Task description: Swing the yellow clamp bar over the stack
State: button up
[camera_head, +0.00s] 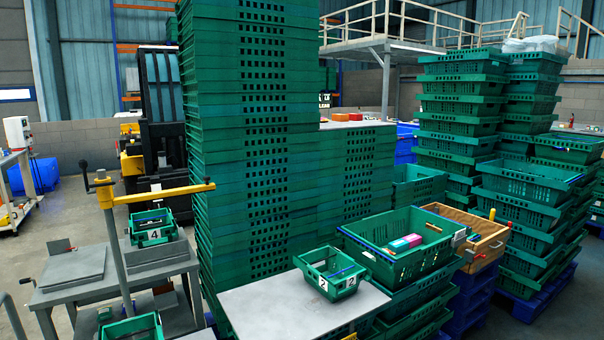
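The yellow clamp bar (165,193) is near the left of the head view. It joins the top of an upright grey post (116,255) and points right. Its dark-tipped right end overlaps the left edge of the tall stack of green crates (255,130) in the picture; I cannot tell whether it touches the stack. A thin crank-like handle (85,170) shows at the bar's left end. The stack's top runs out of the frame. My gripper is not in view.
Grey tables (72,272) stand around the post, with a small green crate marked 4 (152,238) behind it. A crate marked 2 (318,263) sits on a light tabletop (260,310). More crate stacks (455,120) fill the right. Open floor shows at far left.

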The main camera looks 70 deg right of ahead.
aim_at(206, 187)
jog(key=z, duration=0.8)
jog(key=i, duration=0.4)
jog(key=z, duration=0.05)
